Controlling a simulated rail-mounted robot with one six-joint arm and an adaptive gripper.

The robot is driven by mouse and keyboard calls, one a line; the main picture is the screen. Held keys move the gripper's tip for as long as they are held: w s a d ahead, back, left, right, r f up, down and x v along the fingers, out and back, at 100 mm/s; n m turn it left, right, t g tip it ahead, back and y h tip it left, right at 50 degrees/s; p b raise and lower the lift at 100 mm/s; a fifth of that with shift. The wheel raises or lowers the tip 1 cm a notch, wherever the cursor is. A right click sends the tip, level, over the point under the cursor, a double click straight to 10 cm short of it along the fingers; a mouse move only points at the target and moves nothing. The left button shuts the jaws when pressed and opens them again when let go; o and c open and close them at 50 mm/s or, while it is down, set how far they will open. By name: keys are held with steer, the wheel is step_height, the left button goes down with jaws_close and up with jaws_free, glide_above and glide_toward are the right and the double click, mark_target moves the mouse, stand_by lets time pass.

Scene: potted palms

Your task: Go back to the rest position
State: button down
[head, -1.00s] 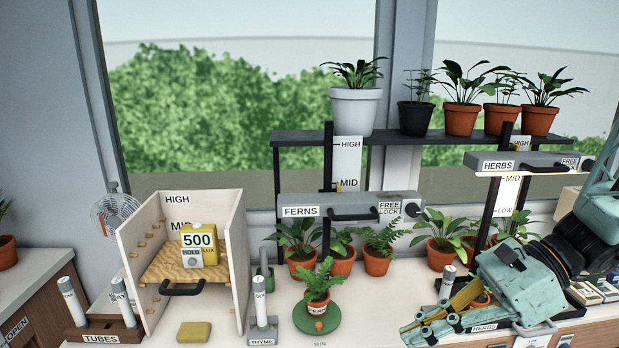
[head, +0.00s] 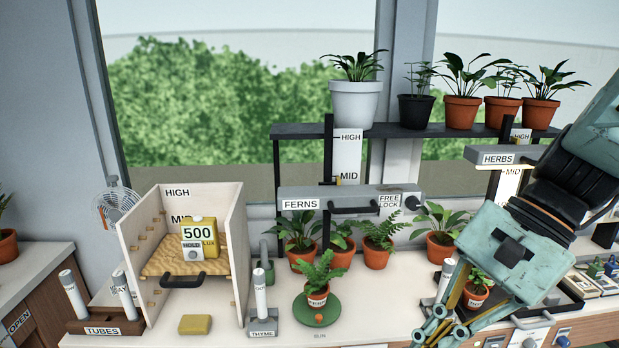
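My gripper (head: 440,332) is at the lower right of the head view, angled down and to the left over the front edge of the counter. Its tips are at or past the bottom border, so I cannot tell whether it is open or shut. I see no object clearly held in it. A small potted herb (head: 476,291) shows behind the fingers, and a white tube (head: 446,275) stands partly hidden beside them. My arm covers part of the herbs lamp (head: 500,156) and its post.
The ferns lamp (head: 350,198) hangs over several potted ferns. A potted fern (head: 318,277) stands on a green disc (head: 318,316). Left are an open box holding a lux meter (head: 198,240), a yellow sponge (head: 195,324) and a tubes rack (head: 103,325). Potted plants line the shelf (head: 300,131).

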steer(key=s+d+r+n+t+h, duration=0.4)
steer(key=s+r+n, duration=0.4)
steer(key=n, duration=0.3)
steer(key=shift+s+d+r+t+h, duration=0.2)
steer(key=shift+r+t+h, duration=0.45)
steer(key=shift+h, duration=0.55)
stand_by(1.0)
